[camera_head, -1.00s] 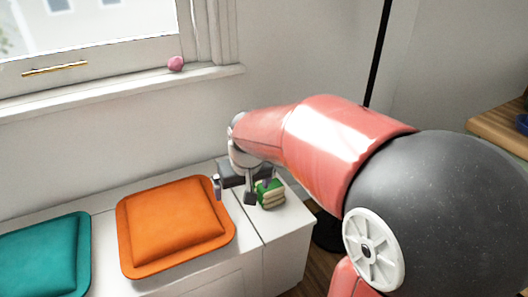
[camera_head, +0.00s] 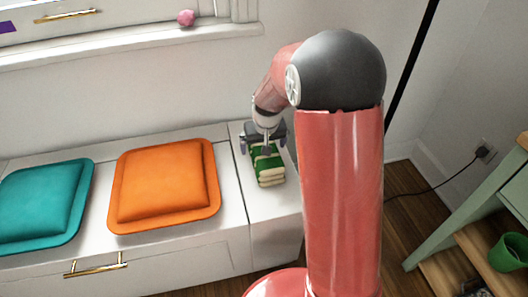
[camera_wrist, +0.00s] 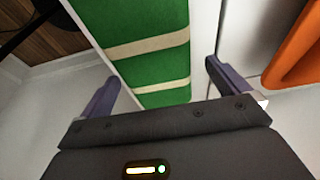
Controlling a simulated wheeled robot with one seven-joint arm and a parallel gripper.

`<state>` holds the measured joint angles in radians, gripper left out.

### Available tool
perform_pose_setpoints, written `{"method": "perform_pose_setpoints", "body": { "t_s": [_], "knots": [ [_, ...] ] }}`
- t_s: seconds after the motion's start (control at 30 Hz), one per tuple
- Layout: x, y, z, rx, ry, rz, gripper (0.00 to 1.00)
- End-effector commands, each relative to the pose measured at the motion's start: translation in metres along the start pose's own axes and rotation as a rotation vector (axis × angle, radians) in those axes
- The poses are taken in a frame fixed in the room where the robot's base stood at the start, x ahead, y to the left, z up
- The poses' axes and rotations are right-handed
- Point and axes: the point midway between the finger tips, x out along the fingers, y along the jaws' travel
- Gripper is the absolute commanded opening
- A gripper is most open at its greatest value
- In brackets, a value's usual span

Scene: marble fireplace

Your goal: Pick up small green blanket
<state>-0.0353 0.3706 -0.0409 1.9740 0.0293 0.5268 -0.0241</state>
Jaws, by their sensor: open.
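The small green blanket (camera_head: 267,165) is a folded bundle, green with cream bands. It lies on the right end of the white bench top, right of the orange cushion. In the wrist view the blanket (camera_wrist: 145,45) shows close up, its near end between the two spread fingers. My gripper (camera_head: 265,146) is open, above the far end of the blanket.
The orange cushion (camera_head: 165,185) and a teal cushion (camera_head: 42,205) lie on the white bench (camera_head: 108,170) to the left. The window sill (camera_head: 130,40) with a pink object (camera_head: 186,18) is behind. A black pole (camera_head: 410,70) stands right. A green-legged table (camera_head: 465,210) is at far right.

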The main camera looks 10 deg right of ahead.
Motion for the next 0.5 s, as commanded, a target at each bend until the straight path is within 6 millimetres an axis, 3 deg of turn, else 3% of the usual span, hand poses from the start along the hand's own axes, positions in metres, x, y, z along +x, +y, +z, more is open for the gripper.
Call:
{"method": "perform_pose_setpoints", "body": {
  "t_s": [0.2,0.43,0.5],
  "knots": [
    [0.024,0.001,0.000,0.000,-0.001,0.000,1.00],
    [0.025,0.001,0.000,0.000,0.001,0.000,1.00],
    [0.025,0.000,0.000,0.000,0.001,0.000,0.92]
  ]
}}
